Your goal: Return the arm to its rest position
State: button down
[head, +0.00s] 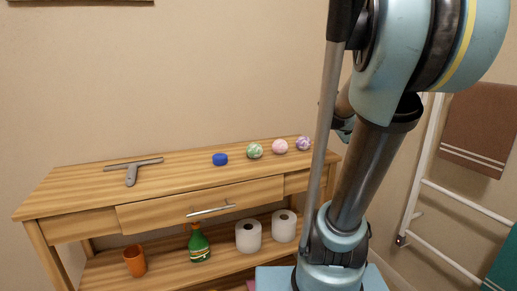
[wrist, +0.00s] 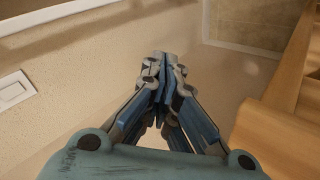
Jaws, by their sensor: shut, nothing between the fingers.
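My gripper (wrist: 162,72) shows in the wrist view with its blue and grey fingers drawn together and nothing between them. In the wrist view it is in front of a beige wall, with wooden furniture to its right. In the head view my arm rises at the right and folds upward, in front of the right end of the wooden console table (head: 80,184). The fingers do not show clearly in the head view, as the arm hides that region.
On the tabletop lie a squeegee (head: 131,174), a blue object (head: 220,159) and several patterned balls (head: 280,146). The lower shelf bears an orange cup (head: 135,261), a green spray bottle (head: 199,245) and two white rolls (head: 248,236). A white towel ladder (head: 425,165) stands right. A wall switch (wrist: 14,90) is left.

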jog(key=s+a+f+g+y, duration=0.1)
jog(key=s+a+f+y, duration=0.3)
jog(key=s+a+f, duration=0.3)
jog(key=s+a+f+g+y, duration=0.1)
jog(key=s+a+f+y, duration=0.2)
jog(key=s+a+f, duration=0.5)
jog(key=s+a, duration=0.3)
jog(key=a, duration=0.1)
jog(key=shift+s+a+f+y, duration=0.15)
jog(key=shift+s+a+y, duration=0.25)
jog(key=shift+d, duration=0.1)
